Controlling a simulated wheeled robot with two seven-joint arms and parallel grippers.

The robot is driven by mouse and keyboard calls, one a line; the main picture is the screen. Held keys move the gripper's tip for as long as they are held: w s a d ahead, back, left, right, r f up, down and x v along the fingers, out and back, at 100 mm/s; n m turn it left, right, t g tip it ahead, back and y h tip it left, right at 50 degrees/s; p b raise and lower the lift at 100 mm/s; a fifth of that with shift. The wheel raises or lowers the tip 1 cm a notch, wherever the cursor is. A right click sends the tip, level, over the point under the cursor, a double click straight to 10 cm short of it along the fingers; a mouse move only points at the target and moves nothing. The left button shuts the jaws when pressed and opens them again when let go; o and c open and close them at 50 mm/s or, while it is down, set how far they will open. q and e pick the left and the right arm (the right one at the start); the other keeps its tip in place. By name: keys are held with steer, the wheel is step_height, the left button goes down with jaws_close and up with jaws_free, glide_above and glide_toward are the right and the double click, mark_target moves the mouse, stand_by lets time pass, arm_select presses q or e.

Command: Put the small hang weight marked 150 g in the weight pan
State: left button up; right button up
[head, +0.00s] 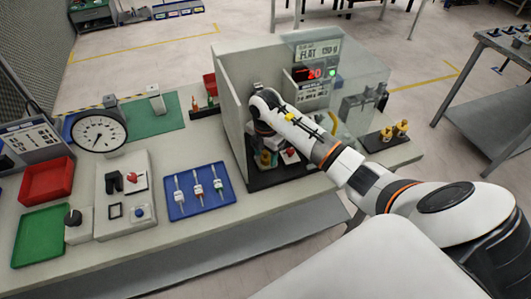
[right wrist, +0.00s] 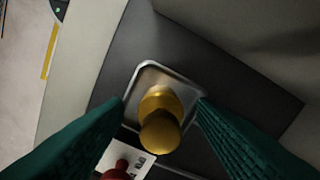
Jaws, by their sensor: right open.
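A brass knobbed weight (right wrist: 160,120) stands in a square metal weight pan (right wrist: 140,83) in the right wrist view. No mark on it can be read. My right gripper (right wrist: 161,102) is open, its green fingers on either side of the weight, with gaps visible. In the head view my right gripper (head: 266,146) is inside the grey foam-walled booth, largely hidden by its own wrist. The brass weight (head: 265,159) shows below it. Two more brass weights stand on a dark tray (head: 372,143) to the right. My left gripper is not in view.
The booth's grey wall (head: 233,112) stands left of my right arm, and a clear panel (head: 350,75) is behind it. A blue tray (head: 199,207) lies left of the booth.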

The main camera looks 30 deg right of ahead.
mark_target(266, 152)
step_height(266, 152, up, 12)
steer(key=b, duration=0.2)
steer(key=shift+r, duration=0.15)
stand_by(0.6)
